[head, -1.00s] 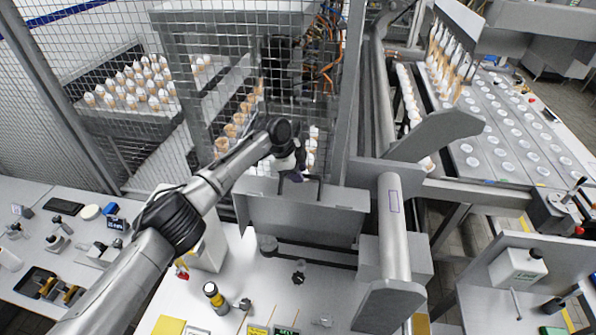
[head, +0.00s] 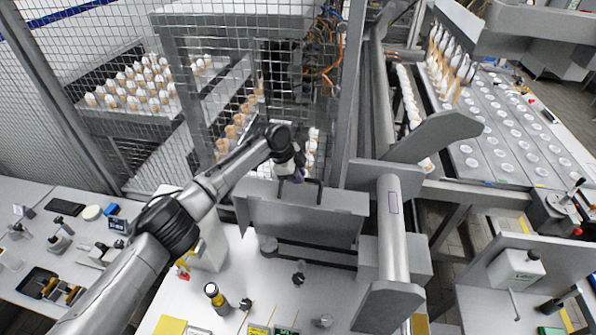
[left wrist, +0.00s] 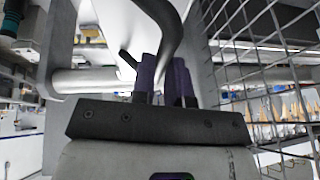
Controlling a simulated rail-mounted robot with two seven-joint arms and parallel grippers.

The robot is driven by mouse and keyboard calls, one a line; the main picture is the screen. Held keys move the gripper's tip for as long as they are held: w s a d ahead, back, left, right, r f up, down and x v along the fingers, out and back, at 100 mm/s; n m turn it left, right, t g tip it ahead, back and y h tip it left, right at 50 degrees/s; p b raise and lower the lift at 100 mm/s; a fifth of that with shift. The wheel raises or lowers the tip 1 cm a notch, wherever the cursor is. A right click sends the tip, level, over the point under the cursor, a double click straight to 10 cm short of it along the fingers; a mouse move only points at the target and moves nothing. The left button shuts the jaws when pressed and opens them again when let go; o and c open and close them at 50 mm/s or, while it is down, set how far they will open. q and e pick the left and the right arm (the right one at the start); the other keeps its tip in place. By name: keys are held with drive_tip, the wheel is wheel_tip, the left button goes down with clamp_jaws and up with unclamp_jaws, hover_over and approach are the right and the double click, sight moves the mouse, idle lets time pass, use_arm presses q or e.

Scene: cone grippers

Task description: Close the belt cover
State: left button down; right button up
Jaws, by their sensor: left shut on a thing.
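The belt cover (head: 300,222) is a grey metal panel. It stands tilted up at the middle of the head view, above the white worktop. A black bar handle (head: 320,193) sits on its top edge. My left gripper (head: 296,177) is at this handle, shut on it. In the left wrist view, the purple fingers (left wrist: 165,82) are together by the dark curved handle (left wrist: 172,22). The exact contact is partly hidden by the gripper body. My right gripper does not show.
A wire mesh fence (head: 100,60) stands close behind and left of my arm. A grey roller (head: 393,230) and brackets flank the cover on the right. A yellow-banded bottle (head: 216,297) and small items lie on the worktop. Rows of cones (head: 140,85) stand behind the fence.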

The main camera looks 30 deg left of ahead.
use_arm(q)
drive_tip(key=s+d+f+t+p, duration=0.2)
drive_tip(key=s+f+p, duration=0.1)
drive_tip(key=s, duration=0.5)
drive_tip(key=s+d+f+m+t+y+p, duration=0.1)
drive_tip(key=s+d+f+t+p, duration=0.1)
drive_tip(key=s+p, duration=0.4)
drive_tip(key=s+f+t, duration=0.1)
drive_tip(key=s, duration=0.1)
drive_tip(key=shift+s+d+f, duration=0.35)
drive_tip(key=c, duration=1.1)
unclamp_jaws()
